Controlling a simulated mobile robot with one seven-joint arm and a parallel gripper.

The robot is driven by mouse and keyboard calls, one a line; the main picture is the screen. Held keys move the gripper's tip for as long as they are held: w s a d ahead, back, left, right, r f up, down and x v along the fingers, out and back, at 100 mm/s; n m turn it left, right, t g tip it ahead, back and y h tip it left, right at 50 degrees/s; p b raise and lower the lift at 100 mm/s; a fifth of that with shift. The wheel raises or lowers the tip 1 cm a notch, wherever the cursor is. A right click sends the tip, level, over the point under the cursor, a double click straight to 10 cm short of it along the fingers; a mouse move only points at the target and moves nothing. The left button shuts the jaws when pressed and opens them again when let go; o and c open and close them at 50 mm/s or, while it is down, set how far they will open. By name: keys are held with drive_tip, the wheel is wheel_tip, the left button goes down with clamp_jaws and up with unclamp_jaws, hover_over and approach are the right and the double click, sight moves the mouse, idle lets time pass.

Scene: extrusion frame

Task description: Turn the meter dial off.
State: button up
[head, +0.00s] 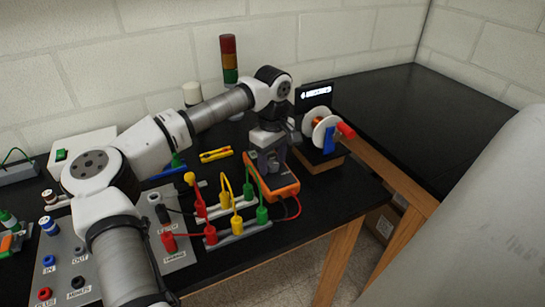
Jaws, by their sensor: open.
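The meter (287,190) is an orange-edged handheld unit with a dark face. It lies on the black bench near its front edge, right of centre in the head view. My gripper (268,168) points down over the meter, with its fingers open around the middle of the meter's face. The dial is hidden behind the gripper, so its setting cannot be seen. I cannot tell whether the fingers touch the dial.
Red, yellow and green plug leads stand in pale racks (236,229) left of the meter. A wire spool (319,130) stands close to its right. A grey socket panel (100,262) lies front left. A stack light (229,60) stands behind. The far right bench is clear.

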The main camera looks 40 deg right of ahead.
drive_tip(key=c, duration=1)
